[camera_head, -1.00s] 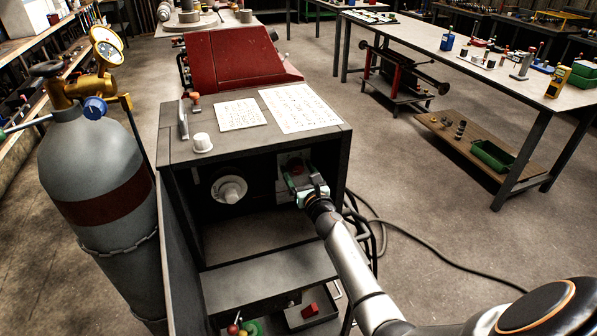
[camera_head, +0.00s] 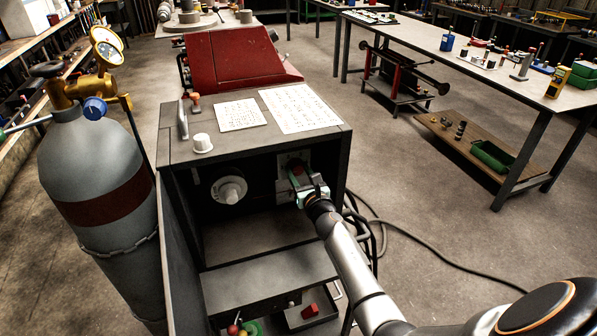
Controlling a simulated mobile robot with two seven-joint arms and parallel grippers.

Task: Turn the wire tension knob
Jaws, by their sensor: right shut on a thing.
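The welding machine's open compartment (camera_head: 250,222) is in the middle of the head view. Inside, at its right, a pale plate (camera_head: 285,160) sits behind my gripper. My right gripper (camera_head: 298,178) reaches in from the lower right and is shut on a small knob in front of this plate, which I take as the wire tension knob. The fingers mostly hide the knob; some red shows by them. A white round spool hub (camera_head: 230,189) is to the left of the gripper, apart from it. My left gripper is not in view.
A grey gas cylinder (camera_head: 93,170) with a brass regulator stands at the left. The machine's top (camera_head: 235,150) carries two printed sheets and a white cup-like piece (camera_head: 202,143). Cables (camera_head: 420,240) lie on the floor at the right. A workbench (camera_head: 490,75) stands beyond.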

